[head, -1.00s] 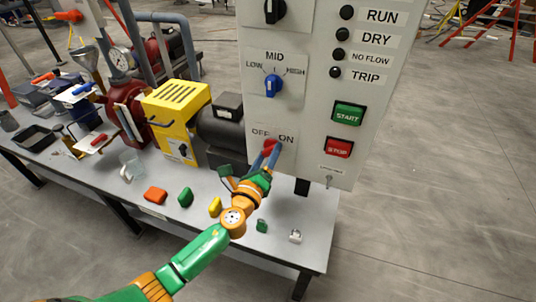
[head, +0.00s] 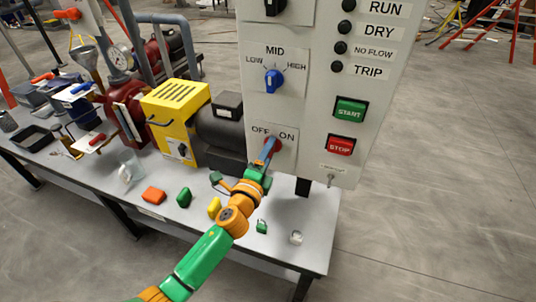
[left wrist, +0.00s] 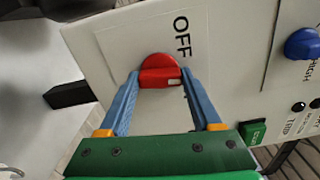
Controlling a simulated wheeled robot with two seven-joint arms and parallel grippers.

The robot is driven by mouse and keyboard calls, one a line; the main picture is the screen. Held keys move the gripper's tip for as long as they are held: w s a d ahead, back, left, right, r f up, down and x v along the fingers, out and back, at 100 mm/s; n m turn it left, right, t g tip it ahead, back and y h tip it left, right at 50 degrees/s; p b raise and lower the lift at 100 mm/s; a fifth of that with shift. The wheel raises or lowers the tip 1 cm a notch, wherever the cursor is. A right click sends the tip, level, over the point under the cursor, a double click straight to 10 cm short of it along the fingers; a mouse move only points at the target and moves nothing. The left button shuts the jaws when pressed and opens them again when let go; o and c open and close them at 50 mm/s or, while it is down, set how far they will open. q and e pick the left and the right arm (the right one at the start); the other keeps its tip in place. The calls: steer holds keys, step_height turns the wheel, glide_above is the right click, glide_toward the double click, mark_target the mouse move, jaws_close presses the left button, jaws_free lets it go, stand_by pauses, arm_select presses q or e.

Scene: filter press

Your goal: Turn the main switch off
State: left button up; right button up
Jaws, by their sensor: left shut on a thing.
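The main switch is a red knob (head: 277,143) low on the grey control panel, under the OFF and ON labels. My left gripper (head: 272,149) is at the knob, with its blue fingers partly covering it. In the left wrist view, the red knob (left wrist: 160,72) sits between the two fingertips of the left gripper (left wrist: 160,77), which is shut on it. A small white mark shows at the right of the knob's bar there, and the OFF label (left wrist: 182,37) is above it. The ON label is hidden there. My right gripper is not in view.
Above the switch is a blue LOW-MID-HIGH selector (head: 274,80). Green START (head: 350,109) and red STOP (head: 341,145) buttons are to its right.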

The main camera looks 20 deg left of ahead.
arm_select(q)
steer(key=n, duration=1)
steer(key=shift+n, duration=0.3)
stand_by(0.4)
steer(key=o, duration=1.4)
steer(key=s, duration=0.7)
steer(key=shift+a, duration=0.1)
